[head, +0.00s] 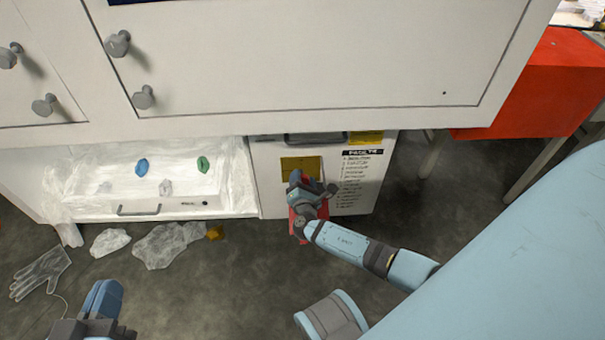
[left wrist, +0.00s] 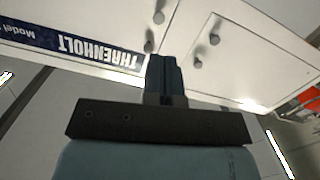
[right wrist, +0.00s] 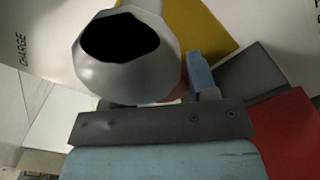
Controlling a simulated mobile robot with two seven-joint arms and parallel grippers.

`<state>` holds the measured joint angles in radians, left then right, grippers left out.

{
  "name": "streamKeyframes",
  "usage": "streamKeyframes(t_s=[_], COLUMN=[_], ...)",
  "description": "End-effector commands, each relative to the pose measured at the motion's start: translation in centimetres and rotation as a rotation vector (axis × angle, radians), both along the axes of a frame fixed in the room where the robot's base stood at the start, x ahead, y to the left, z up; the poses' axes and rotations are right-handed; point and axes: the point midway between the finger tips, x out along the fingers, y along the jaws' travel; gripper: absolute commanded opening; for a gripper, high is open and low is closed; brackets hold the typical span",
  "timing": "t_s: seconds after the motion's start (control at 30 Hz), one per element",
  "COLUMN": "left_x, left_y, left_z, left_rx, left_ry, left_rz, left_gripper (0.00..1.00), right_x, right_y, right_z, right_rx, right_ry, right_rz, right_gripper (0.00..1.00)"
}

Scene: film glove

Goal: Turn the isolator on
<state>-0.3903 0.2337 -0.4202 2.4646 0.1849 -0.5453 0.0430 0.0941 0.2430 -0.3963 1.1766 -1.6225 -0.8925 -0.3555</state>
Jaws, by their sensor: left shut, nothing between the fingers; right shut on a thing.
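The isolator is a red unit (head: 294,222) on the front of a white cabinet, below a yellow label; its red body (right wrist: 292,130) also shows at the right of the right wrist view. A grey rounded handle part (right wrist: 125,75) with a dark opening stands close to the right wrist camera. My right gripper (head: 296,182) is at the isolator, shut on its handle, and hides much of it. The exact grip and the handle's angle are hard to see. My left gripper (head: 103,296) is shut and empty, low at the left, away from the isolator; its closed fingers (left wrist: 165,75) show in the left wrist view.
A white cupboard (head: 300,60) with grey knobs overhangs the isolator cabinet (head: 370,190). Left of it, a white drawer unit (head: 140,195) is draped in clear film. A clear glove (head: 42,272) and crumpled film (head: 165,243) lie on the floor. A red box (head: 530,90) stands at right.

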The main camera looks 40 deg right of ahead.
Motion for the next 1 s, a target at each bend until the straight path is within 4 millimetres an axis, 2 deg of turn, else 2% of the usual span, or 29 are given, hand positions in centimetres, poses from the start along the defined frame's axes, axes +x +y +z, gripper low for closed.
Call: streamKeyframes(t_s=[0.03, 0.43, 0.7, 1.0], left_x=[0.4, 2.3, 2.6, 2.6], left_y=[0.2, 1.4, 1.7, 1.7], left_z=[-0.5, 0.2, 0.7, 0.7], left_rx=[0.021, 0.159, 0.189, 0.194], left_ry=[-0.039, -0.282, -0.342, -0.347], left_rz=[0.000, 0.012, 0.016, 0.016], left_gripper=[0.00, 0.00, 0.00, 0.00], right_x=[0.0, 0.0, 0.0, 0.0], right_y=[-0.1, -0.2, -0.2, -0.2], right_z=[-0.6, -0.5, -0.3, -0.3], right_rx=[0.039, 0.363, 0.554, 0.692], right_ry=[-0.026, -0.224, -0.340, -0.425], right_rz=[0.001, 0.000, 0.001, 0.000], right_gripper=[0.29, 0.29, 0.29, 0.29])
